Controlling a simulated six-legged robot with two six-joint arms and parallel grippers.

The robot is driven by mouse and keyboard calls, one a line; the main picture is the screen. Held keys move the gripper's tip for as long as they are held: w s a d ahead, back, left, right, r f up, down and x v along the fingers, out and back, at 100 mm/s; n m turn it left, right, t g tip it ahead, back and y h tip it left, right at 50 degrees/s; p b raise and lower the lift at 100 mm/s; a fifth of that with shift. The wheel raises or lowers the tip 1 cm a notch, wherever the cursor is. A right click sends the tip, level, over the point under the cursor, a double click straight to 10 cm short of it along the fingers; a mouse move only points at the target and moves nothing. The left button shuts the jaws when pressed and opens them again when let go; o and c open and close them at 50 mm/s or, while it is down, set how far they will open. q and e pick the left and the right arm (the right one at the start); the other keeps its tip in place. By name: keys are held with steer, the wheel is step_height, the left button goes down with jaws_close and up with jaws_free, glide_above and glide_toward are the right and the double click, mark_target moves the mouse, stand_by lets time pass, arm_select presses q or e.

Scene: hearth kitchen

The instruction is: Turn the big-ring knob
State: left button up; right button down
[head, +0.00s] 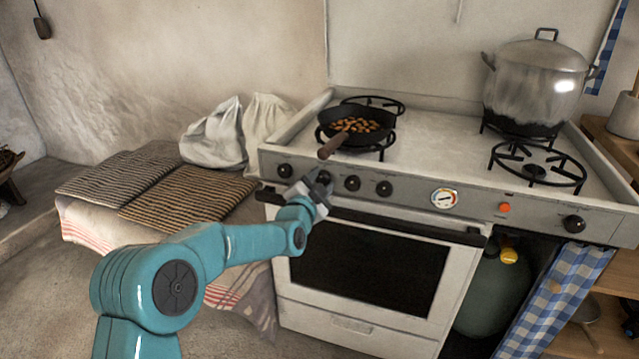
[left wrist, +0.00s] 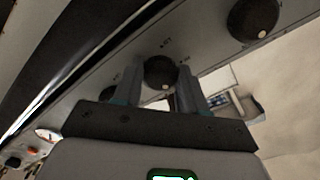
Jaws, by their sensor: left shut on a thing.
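The stove's front panel (head: 412,195) carries a row of black knobs. My left gripper (head: 320,188) reaches up to the panel at the second knob from the left (head: 323,177). In the left wrist view my left gripper's two fingers (left wrist: 160,88) stand on either side of a black knob (left wrist: 160,72), shut on it. The leftmost knob (head: 284,170) also shows large in the left wrist view (left wrist: 252,18). Two more knobs (head: 352,183) (head: 384,188) sit to the right. I cannot read which knob is marked for the big ring. My right gripper is not in view.
A pan of brown pieces (head: 358,126) stands on the left burner, its handle (head: 333,146) jutting over the panel near my gripper. A large lidded pot (head: 535,85) stands at the back right. The oven door handle (head: 400,228) runs below the knobs. Striped mats (head: 120,172) lie left.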

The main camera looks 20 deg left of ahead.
arm_select(q)
steer(key=shift+r, duration=0.1)
steer(key=o, duration=1.1)
steer(key=shift+c, duration=0.2)
steer(key=s, duration=1.6)
steer(key=shift+s+a+p, duration=0.15)
steer(key=shift+a+p, duration=0.15)
steer(key=shift+p, duration=0.15)
